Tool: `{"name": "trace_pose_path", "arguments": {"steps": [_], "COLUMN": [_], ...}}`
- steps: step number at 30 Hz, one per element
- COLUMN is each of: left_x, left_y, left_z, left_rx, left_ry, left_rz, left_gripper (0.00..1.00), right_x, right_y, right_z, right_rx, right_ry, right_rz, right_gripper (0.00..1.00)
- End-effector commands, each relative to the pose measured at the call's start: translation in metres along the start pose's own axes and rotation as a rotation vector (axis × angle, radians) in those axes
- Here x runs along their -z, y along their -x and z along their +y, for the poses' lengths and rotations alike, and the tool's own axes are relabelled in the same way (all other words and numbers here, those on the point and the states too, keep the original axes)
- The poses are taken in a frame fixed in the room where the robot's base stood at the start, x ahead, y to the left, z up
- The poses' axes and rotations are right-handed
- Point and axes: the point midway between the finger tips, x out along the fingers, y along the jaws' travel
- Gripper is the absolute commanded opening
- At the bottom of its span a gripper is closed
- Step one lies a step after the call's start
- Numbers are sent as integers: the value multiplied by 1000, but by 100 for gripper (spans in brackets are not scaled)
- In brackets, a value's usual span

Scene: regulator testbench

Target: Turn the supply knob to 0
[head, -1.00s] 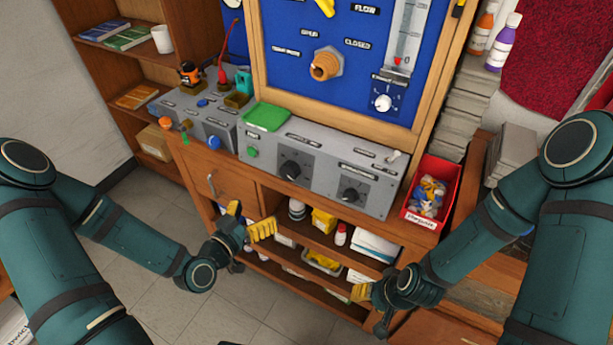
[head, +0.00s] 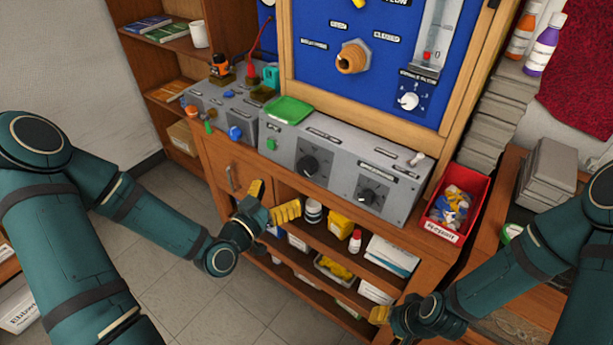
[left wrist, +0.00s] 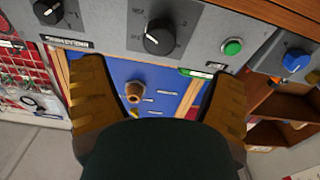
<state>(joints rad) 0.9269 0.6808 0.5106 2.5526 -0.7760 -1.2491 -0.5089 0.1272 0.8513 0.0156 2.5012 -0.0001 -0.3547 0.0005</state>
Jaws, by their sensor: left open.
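A grey console carries two black knobs with pointers, a left knob (head: 308,165) and a right knob (head: 368,196). I cannot read which label says supply. My left gripper (head: 270,198) is open and empty, in front of and below the left black knob, apart from it. In the left wrist view, that left knob (left wrist: 160,37) shows beyond the gap between the spread yellow fingers (left wrist: 160,72), and the other black knob (left wrist: 48,10) is at the upper left. My right gripper (head: 380,314) is low at the right, in front of the shelves; its fingers are partly hidden.
A green tray (head: 290,110) lies on the console top and a red bin (head: 458,205) stands right of it. A blue panel (head: 345,25) with a brass fitting (head: 353,57) rises behind. A smaller grey box (head: 215,108) with coloured knobs is at the left.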

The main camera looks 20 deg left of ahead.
Motion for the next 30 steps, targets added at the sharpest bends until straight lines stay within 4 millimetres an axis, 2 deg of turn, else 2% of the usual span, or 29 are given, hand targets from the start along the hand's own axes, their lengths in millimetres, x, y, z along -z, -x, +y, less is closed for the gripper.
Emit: {"name": "trace_pose_path", "arguments": {"steps": [1,4,9,15,21,30], "left_x": [-4,-3,0,0,0,0], "left_y": [-10,-27,-61,-92,-106,-108], "left_z": [0,0,1,0,0,0], "left_rx": [-2,-2,-2,-1,0,0], "left_ry": [-5,-2,2,1,1,1], "left_rz": [4,5,3,2,1,0], "left_gripper": [86,86,86,86,86,86], "right_x": [0,2,3,3,3,3], "right_y": [-10,-21,-18,-21,-22,-22], "right_z": [4,8,7,8,8,8], "right_rx": [0,-1,-1,-1,-1,-1], "right_ry": [0,1,1,1,2,1], "right_rz": [3,9,11,12,13,13], "right_gripper": [47,47,47,47,47,47]}}
